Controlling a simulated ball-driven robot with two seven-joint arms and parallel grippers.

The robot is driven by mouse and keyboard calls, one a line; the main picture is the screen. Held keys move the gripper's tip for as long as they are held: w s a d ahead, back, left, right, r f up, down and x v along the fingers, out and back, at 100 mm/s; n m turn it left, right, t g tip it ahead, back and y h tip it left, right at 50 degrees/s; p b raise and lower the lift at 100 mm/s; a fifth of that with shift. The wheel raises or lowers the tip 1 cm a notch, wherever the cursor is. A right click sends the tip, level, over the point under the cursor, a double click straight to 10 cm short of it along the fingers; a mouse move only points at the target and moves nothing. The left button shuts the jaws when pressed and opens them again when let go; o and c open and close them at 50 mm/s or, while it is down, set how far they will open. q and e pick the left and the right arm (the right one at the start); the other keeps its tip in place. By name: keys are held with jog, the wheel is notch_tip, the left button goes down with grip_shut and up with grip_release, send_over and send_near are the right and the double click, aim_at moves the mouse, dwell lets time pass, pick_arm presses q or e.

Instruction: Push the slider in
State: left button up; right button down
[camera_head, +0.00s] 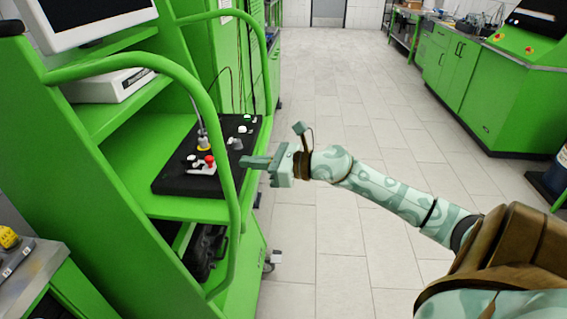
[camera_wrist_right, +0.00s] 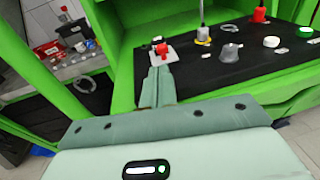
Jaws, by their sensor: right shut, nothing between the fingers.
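A small light plate with a red block (camera_head: 209,160) sits on the black panel (camera_head: 172,183) of the green bench; I take it to be the slider. In the right wrist view the red block (camera_wrist_right: 163,48) and its plate show just beyond my fingertips. My right gripper (camera_head: 246,162) is shut and empty, at the right edge of the panel, pointing left. Its closed fingers (camera_wrist_right: 158,72) point toward the plate in the wrist view. Whether they touch it I cannot tell. My left gripper is not in view.
The panel also holds an upright stick with a yellow base (camera_wrist_right: 203,40), a grey knob (camera_wrist_right: 230,51), a white button (camera_wrist_right: 271,42) and a green button (camera_wrist_right: 307,31). Green curved rails (camera_head: 222,150) flank the bench opening. Open floor (camera_head: 340,80) lies to the right.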

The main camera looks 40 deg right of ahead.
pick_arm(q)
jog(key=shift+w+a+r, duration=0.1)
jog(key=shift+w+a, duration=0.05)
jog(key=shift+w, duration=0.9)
pick_arm(e)
jog(key=v, duration=0.6)
jog(key=shift+s+d, duration=0.2)
jog(key=shift+d, duration=0.1)
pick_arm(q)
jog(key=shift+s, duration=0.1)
pick_arm(e)
jog(key=shift+f, duration=0.1)
